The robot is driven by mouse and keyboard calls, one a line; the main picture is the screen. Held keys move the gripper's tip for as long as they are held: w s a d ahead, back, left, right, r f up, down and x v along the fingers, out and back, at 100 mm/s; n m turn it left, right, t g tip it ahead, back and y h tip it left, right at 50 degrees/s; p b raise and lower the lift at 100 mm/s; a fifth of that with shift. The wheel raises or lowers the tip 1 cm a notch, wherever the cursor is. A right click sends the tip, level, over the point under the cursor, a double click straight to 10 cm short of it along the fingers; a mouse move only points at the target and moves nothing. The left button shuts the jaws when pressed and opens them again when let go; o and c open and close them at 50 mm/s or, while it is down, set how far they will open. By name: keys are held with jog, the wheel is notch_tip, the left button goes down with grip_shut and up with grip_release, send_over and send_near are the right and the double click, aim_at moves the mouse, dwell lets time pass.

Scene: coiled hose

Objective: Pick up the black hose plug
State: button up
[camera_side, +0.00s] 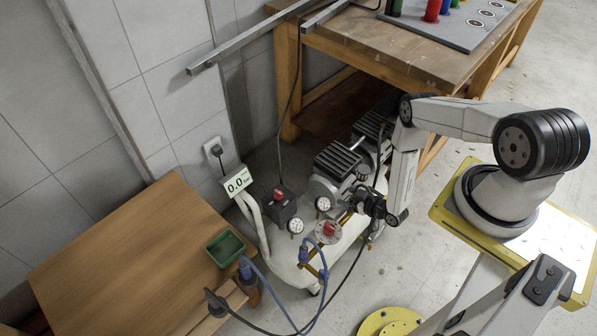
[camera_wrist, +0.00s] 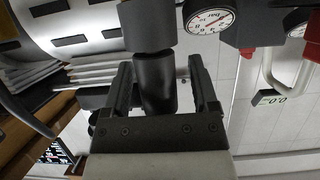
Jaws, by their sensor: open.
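My gripper (camera_side: 364,204) is at the right side of the compressor, low beside its gauges, in the side view. In the wrist view my gripper (camera_wrist: 160,68) is open, with one finger on each side of a black cylinder, which looks like the black hose plug (camera_wrist: 156,88). The cylinder stands between the fingers, with a wider dark grey cylinder (camera_wrist: 147,25) beyond it. Whether a finger touches it I cannot tell. In the side view the plug is hidden or too small to make out; a black hose (camera_side: 349,272) runs down from near my gripper.
The compressor (camera_side: 285,257) has gauges and red knobs close to my gripper. A blue hose (camera_side: 318,312) loops beside the black one. A wooden table (camera_side: 120,260) with a green tray (camera_side: 225,248) stands left; a workbench (camera_side: 390,45) stands behind.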

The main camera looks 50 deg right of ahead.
jog(key=shift+c, duration=0.3)
grip_shut()
dwell(1.1)
